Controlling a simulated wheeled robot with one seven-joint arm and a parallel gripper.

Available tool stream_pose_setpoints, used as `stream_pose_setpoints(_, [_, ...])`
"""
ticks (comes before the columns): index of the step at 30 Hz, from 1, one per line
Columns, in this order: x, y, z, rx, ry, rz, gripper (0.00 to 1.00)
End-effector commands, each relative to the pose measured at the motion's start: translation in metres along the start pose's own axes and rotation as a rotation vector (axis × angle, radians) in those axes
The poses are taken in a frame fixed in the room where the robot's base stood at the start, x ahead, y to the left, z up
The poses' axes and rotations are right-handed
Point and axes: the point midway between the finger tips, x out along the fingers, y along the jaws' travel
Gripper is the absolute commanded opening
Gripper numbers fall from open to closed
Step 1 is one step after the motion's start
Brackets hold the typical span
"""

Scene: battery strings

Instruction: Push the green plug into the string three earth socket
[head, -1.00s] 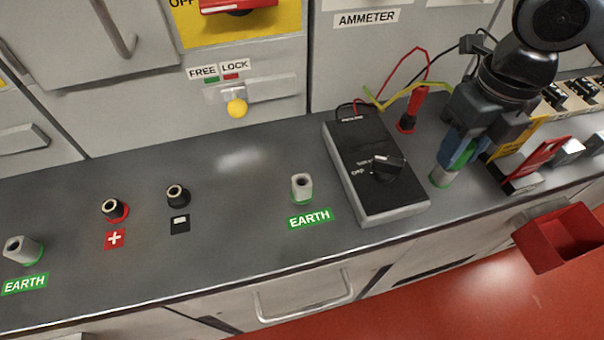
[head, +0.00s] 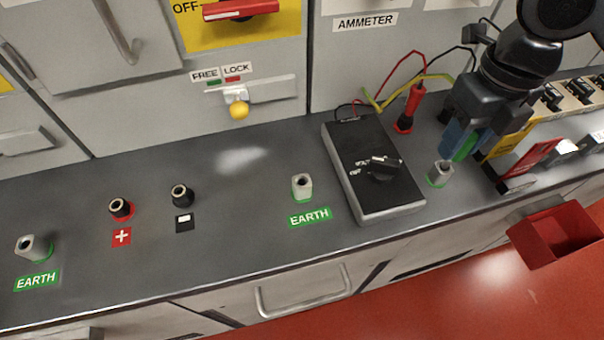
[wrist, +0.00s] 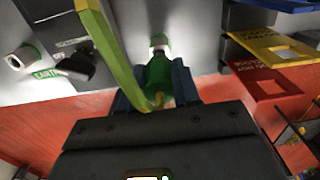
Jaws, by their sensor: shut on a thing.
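My gripper (head: 465,145) is shut on the green plug (head: 464,148) at the right of the bench. A yellow-green lead runs from the plug across the wrist view. A grey earth socket with a green base (head: 440,173) stands just left of and below the plug in the head view, its opening uncovered. In the wrist view this socket (wrist: 160,42) is right beyond the green plug (wrist: 158,78), between the blue fingers. The plug appears out of the socket. Two more earth sockets stand at the middle (head: 302,186) and far left (head: 34,247). No string number is readable.
A black and grey meter (head: 375,170) with a knob stands left of the gripper. A red-handled probe (head: 408,110) is behind it. A yellow sign, a red tag (head: 535,160) and a red bin (head: 555,235) are close on the right.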

Motion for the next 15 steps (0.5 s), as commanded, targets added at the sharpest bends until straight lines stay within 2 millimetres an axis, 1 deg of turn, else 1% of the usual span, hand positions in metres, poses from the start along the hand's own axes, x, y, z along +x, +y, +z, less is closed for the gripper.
stream_pose_setpoints(15, [-0.013,0.000,0.000,0.000,0.000,0.000,0.00])
